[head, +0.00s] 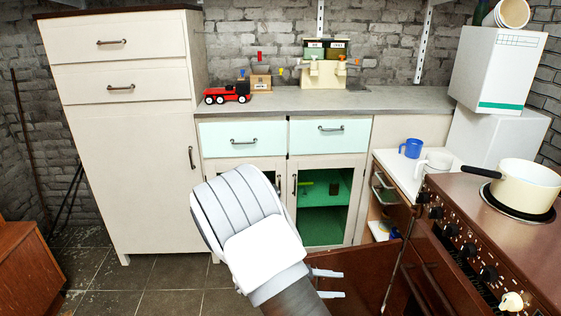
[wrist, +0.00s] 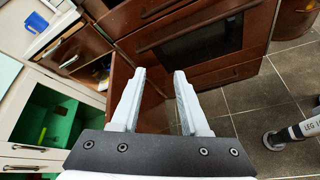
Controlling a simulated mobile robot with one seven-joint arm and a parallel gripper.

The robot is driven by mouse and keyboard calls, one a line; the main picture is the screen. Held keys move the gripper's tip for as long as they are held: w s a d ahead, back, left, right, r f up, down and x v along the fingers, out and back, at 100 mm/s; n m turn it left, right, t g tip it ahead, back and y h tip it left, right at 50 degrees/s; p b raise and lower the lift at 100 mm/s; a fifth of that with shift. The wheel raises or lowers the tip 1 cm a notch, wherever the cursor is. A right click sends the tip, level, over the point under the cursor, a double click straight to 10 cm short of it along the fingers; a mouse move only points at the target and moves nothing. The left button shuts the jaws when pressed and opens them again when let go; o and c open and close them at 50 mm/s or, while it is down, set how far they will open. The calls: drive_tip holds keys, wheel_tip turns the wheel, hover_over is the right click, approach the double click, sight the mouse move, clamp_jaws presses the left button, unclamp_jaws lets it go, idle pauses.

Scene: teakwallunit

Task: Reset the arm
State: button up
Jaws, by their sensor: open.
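My gripper (head: 326,283) is at the lower middle of the head view, in front of the brown open cabinet door. Its two pale fingers point right and stand apart. In the wrist view my gripper (wrist: 155,100) is open, with nothing between the fingers. Beyond the fingers are the brown door panel (wrist: 122,77) and the brown stove front (wrist: 190,50).
The brown stove (head: 480,235) with a cream pot (head: 528,188) stands at the right. An open brown door (head: 365,270) is close to my gripper. Cream cabinets with a green-lined compartment (head: 325,190) stand behind. Dark tiled floor (head: 150,275) is free at the left.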

drive_tip(key=s+r+m+t+y, duration=0.1)
drive_tip(key=s+r+m+y, duration=0.55)
drive_tip(key=s+r, duration=0.55)
drive_tip(key=s+r+m+t+y, duration=0.1)
drive_tip(key=s+r+m+y, duration=0.65)
drive_tip(key=r, duration=0.65)
wheel_tip(320, 180, up, 20)
drive_tip(key=s+h+p, duration=0.1)
drive_tip(key=s+p, duration=0.1)
drive_tip(key=p, duration=1.7)
drive_tip(key=shift+d+p, duration=0.35)
drive_tip(key=shift+p, duration=0.05)
drive_tip(key=shift+s, duration=0.1)
